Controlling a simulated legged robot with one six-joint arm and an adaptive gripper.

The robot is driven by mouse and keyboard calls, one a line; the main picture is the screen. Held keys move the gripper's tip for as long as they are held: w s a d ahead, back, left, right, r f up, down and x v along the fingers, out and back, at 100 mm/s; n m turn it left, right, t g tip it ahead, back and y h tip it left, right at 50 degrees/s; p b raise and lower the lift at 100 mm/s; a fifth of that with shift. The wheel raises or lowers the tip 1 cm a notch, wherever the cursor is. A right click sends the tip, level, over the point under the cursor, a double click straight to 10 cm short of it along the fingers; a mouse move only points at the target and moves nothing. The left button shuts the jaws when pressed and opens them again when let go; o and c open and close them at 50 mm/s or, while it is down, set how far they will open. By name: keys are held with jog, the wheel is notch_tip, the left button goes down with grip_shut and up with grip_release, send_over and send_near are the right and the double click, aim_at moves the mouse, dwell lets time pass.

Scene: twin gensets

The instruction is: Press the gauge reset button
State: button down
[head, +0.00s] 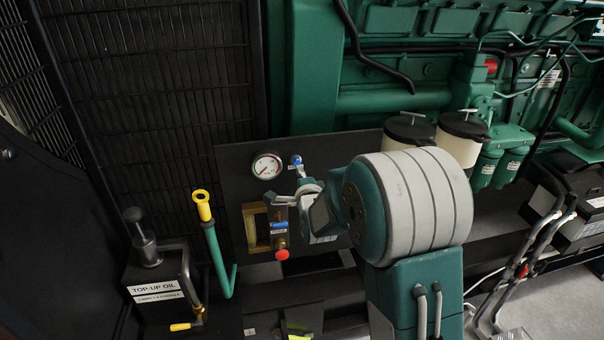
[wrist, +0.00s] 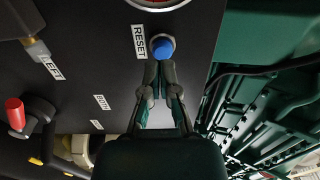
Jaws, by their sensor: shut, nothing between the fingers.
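The blue reset button (wrist: 162,47) sits on a dark panel beside a white RESET label (wrist: 139,41) in the wrist view. My gripper (wrist: 160,66) is shut and empty. Its fingertips point at the button and appear right at its lower edge; I cannot tell whether they touch it. In the head view the blue button (head: 296,160) is just right of the round white gauge (head: 266,166), with my gripper (head: 299,173) close below it. Only the gauge's rim (wrist: 158,4) shows at the top of the wrist view.
Below the gauge are a brass-framed window (head: 254,229), a blue handle (head: 280,226) and a red knob (head: 282,254). A top-up oil pump (head: 148,252) and yellow-topped green pipe (head: 211,238) stand left. The green engine (head: 400,95) is behind.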

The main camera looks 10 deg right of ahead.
jog(key=s, duration=1)
jog(key=shift+s, duration=0.35)
jog(key=s+r+n+g, duration=0.2)
jog(key=s+n+g, duration=0.4)
jog(key=s, duration=0.8)
jog(key=s+r+n+g, duration=0.2)
jog(key=s+n+g, duration=0.4)
jog(key=s+n, duration=0.6)
jog(key=s, duration=0.3)
jog(key=shift+d+r, duration=0.4)
jog(key=shift+s, duration=0.1)
